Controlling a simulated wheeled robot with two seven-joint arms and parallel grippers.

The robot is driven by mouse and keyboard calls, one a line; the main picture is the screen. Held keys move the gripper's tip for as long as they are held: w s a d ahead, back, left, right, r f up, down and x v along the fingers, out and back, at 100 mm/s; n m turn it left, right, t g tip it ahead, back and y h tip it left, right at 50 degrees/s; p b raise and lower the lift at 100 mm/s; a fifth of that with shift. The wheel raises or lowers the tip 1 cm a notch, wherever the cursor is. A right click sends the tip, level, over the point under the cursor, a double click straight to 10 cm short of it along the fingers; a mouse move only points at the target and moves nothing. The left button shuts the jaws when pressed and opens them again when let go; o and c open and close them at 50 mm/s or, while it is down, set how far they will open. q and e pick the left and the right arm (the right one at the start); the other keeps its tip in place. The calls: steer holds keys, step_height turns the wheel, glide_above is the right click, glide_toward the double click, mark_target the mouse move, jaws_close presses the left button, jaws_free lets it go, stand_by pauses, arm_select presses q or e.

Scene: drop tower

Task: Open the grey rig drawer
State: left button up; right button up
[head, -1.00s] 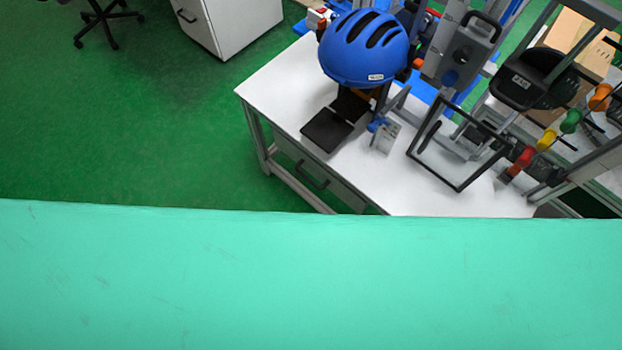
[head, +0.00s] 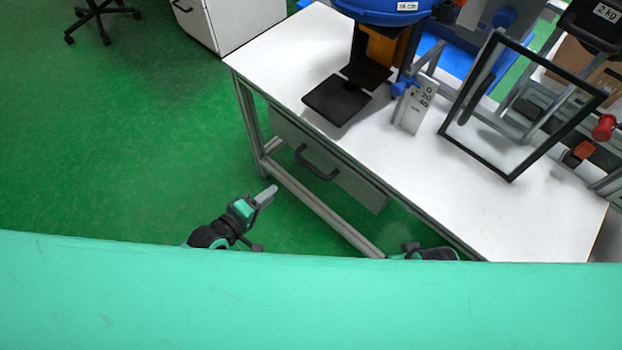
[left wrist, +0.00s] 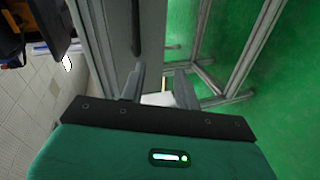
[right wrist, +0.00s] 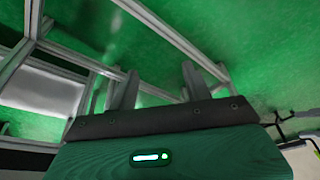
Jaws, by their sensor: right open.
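The grey rig drawer (head: 345,180) is closed under the white table, with a dark bar handle (head: 317,163) on its front. In the left wrist view, the grey drawer front (left wrist: 120,40) and its dark handle (left wrist: 137,25) lie beyond the fingers. My left gripper (head: 266,195) is lower left of the handle in the head view, apart from it. In the left wrist view its fingers (left wrist: 160,72) are spread and empty. My right arm shows only partly at the table's front edge, its gripper hidden in the head view. In the right wrist view its fingers (right wrist: 160,82) are apart and empty.
Aluminium legs and a low rail (head: 320,208) stand below the drawer. Green floor is free to the left.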

mark_target(311, 167)
arm_select(q)
steer(key=shift+n+h, duration=0.5)
steer(key=shift+h, duration=0.2)
steer(key=shift+w+d+r+b, duration=0.1)
steer(key=shift+w+d+b, duration=0.4)
steer(key=shift+w+d, duration=1.2)
steer(key=shift+w+d+f+b, duration=0.1)
steer(key=shift+w+d+b, duration=0.35)
steer(key=shift+w+d, duration=1.3)
steer(key=shift+w+d+r+b, duration=0.1)
steer(key=shift+w+d+b, duration=0.4)
steer(key=shift+w+d, duration=1.2)
arm_select(e)
steer(key=v, duration=0.6)
steer(key=shift+t, duration=0.4)
arm_select(q)
steer(key=shift+s+d, duration=0.4)
steer(key=shift+s, duration=0.1)
steer(key=shift+c, duration=0.2)
arm_select(e)
steer(key=shift+r, duration=0.1)
arm_select(q)
jaws_close()
